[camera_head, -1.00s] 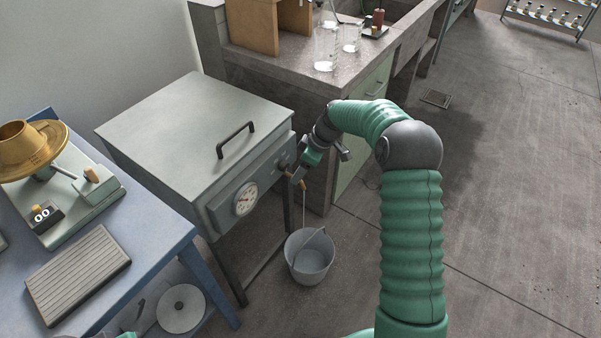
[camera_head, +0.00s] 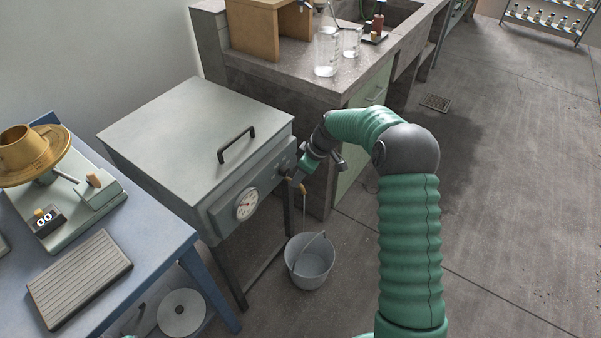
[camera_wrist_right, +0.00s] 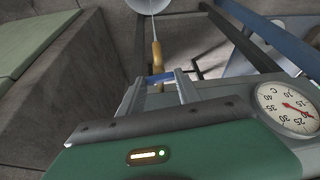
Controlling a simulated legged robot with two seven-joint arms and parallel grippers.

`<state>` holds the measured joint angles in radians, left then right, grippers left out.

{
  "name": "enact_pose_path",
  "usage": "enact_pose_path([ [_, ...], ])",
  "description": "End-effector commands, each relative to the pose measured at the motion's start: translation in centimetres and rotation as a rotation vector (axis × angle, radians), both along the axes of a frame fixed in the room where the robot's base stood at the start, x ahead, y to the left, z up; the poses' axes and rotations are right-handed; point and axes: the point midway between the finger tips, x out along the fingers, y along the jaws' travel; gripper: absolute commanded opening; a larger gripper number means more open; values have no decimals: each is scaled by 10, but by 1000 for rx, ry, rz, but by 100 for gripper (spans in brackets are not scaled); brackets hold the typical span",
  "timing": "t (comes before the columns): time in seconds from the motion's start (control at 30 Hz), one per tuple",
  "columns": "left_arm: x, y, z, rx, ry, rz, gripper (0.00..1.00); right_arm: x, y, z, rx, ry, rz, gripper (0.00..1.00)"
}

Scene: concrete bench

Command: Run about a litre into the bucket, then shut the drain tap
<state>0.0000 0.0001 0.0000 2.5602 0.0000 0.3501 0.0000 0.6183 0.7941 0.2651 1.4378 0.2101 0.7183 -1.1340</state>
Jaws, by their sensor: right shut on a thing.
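A grey lidded tank (camera_head: 200,120) has a dial on its front and a drain tap (camera_head: 302,188) at its right front. The tap's brass spout also shows in the right wrist view (camera_wrist_right: 157,57). A thin stream falls from it into a grey bucket (camera_head: 310,268) on the floor; the bucket's edge shows in the right wrist view (camera_wrist_right: 140,5). My right gripper (camera_head: 300,177) is at the tap; in the wrist view its fingers (camera_wrist_right: 168,88) are shut on the tap's blue handle (camera_wrist_right: 158,78). The water level in the bucket cannot be told. My left gripper is not clearly in view.
A blue table (camera_head: 155,225) with a brass-topped device (camera_head: 35,155) stands at the left. A concrete bench (camera_head: 300,80) with glassware (camera_head: 327,52) is behind the tap. A white disc (camera_head: 181,313) is low by the table. The floor at the right is clear.

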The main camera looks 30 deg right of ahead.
Motion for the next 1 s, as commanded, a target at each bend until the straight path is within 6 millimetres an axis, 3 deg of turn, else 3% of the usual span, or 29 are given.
enact_pose_path([
  [0.1, 0, 0, 14, 0, 0, 0, 36, -1, 1, 5, -2, 0, -116, 0],
  [0.43, 0, 0, 13, 0, 0, 0, 36, 0, 0, 2, -2, -5, -165, 0],
  [0.47, 0, 0, 13, 0, 0, 0, 36, 0, 0, 2, -2, -5, -165, 43],
  [0.6, 0, 0, 13, 0, 0, 0, 36, 0, 0, 2, -2, -4, -164, 61],
  [0.87, 0, 0, 13, 0, 0, 0, 36, -1, 1, 1, 0, -2, -162, 62],
  [1.0, 0, 0, 17, 0, 0, 0, 36, -3, -1, 11, -1, -3, -162, 62],
])
